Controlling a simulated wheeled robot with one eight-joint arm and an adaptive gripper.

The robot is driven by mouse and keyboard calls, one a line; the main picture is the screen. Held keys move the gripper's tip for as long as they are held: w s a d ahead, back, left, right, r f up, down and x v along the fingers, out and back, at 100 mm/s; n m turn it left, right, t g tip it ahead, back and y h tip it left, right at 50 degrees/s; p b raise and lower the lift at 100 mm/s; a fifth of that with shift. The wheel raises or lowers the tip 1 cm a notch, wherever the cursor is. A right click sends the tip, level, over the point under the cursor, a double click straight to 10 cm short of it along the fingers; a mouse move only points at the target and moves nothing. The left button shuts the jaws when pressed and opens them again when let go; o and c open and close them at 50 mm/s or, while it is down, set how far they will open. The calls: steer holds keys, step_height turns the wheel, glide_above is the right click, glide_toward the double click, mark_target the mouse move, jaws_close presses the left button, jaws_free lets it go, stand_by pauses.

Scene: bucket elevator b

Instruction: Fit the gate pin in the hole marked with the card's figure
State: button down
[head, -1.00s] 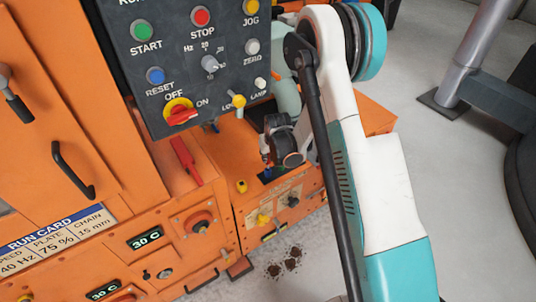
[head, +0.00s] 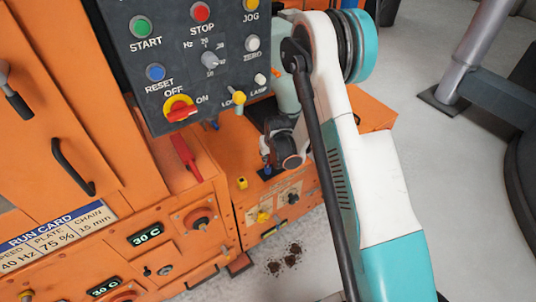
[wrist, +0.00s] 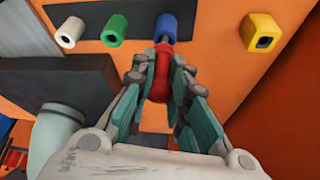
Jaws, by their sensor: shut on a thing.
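My gripper (wrist: 158,98) is shut on a red-handled piece (wrist: 160,72), which I take to be the gate pin. In the wrist view its far end, with a short grey part, lines up with the blue tube-like socket (wrist: 165,24). I cannot tell whether the tip is inside it or just in front. A green socket (wrist: 115,28) and a white socket (wrist: 70,32) are to the left, a yellow socket (wrist: 262,32) to the right. In the head view my gripper (head: 266,157) is low over the orange box. The run card (head: 50,236) reads 40 Hz, 75 % and 15 mm.
The dark control panel (head: 190,60) with buttons and a red-yellow switch overhangs the box on the left. A red lever (head: 186,157) lies beside it. A label plate (head: 277,203) is on the box front. Grey floor (head: 420,170) is open to the right.

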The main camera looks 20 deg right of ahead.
steer(key=shift+f, duration=1)
steer(key=c, duration=1.4)
jaws_free()
steer(key=v, duration=1.2)
steer(key=shift+r, duration=0.1)
